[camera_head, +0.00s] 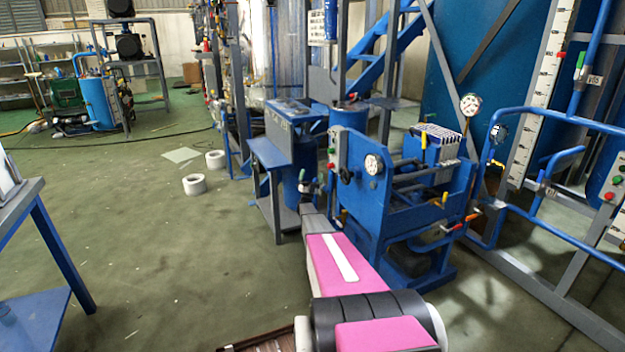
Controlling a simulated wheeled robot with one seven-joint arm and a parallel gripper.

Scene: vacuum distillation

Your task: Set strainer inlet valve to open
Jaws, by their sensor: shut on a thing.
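My arm reaches forward from the bottom of the head view, and its far end with my gripper (312,188) is small at the left side of a blue skid (372,215). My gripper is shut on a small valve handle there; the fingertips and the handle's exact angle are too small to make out. I cannot tell from any label which valve is the strainer inlet valve.
A round gauge (373,164) and a push-button box (334,150) are on the skid near my gripper. A blue bench (272,155) stands just left of it. Blue pipe rails (560,235) close off the right. Open green floor (150,250) lies to the left.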

